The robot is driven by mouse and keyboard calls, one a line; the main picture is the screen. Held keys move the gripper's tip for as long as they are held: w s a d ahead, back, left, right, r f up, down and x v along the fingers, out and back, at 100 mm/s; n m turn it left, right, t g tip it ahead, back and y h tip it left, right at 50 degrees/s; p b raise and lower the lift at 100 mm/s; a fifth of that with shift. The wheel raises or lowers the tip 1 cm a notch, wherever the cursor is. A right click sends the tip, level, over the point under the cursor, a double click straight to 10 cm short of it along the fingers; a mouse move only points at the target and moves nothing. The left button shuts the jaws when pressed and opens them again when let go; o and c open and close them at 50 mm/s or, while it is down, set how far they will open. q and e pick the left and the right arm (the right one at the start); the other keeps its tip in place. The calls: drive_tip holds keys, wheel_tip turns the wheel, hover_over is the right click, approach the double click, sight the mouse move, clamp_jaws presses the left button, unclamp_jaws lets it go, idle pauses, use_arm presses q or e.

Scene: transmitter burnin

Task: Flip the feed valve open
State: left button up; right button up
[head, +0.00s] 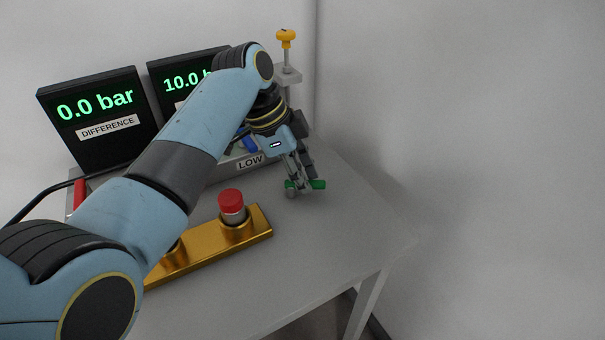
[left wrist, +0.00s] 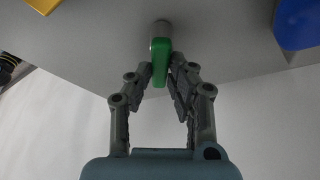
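A green lever (head: 318,184) sits on a small grey post (head: 291,193) at the right part of the grey table. I take it for the feed valve's handle, though no label on it shows. My left gripper (head: 303,181) reaches down to it, with green showing on both sides of the fingers. In the left wrist view the lever (left wrist: 161,62) lies between the two fingertips (left wrist: 162,72), which appear closed against its sides. The lever points from the post (left wrist: 160,28) toward my palm. My right gripper is not in view.
A gold block (head: 255,229) with a red-capped fitting (head: 231,202) stands in front. Behind are a "0.0 bar" DIFFERENCE display (head: 98,118), a second display (head: 180,78) partly hidden by my arm, a LOW label (head: 250,161) and a yellow knob (head: 286,38). The table's right side is clear.

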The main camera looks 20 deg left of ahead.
use_arm(q)
clamp_jaws()
drive_tip(key=shift+r+p, duration=0.15)
drive_tip(key=shift+p, duration=0.35)
drive_tip(key=n+p, duration=0.1)
drive_tip(key=n+t+p, duration=0.1)
drive_tip(key=p, duration=0.1)
drive_tip(key=shift+w+a+r+n, duration=0.1)
drive_tip(key=shift+w+n, duration=0.1)
drive_tip(key=shift+n, duration=0.2)
drive_tip(key=shift+w+a+n+t+y+p, duration=0.1)
drive_tip(key=shift+n+t+y+p, duration=0.1)
drive_tip(key=shift+n+p, duration=0.4)
drive_tip(key=shift+w+n+t+y+p, duration=0.1)
drive_tip(key=shift+n+y+p, duration=0.1)
drive_tip(key=shift+n+p, duration=0.35)
drive_tip(key=shift+w+a+f+n+p, duration=0.1)
drive_tip(key=shift+f+n+p, duration=0.1)
drive_tip(key=shift+n+p, duration=0.45)
drive_tip(key=shift+t, duration=0.3)
drive_tip(key=o, duration=0.8)
unclamp_jaws()
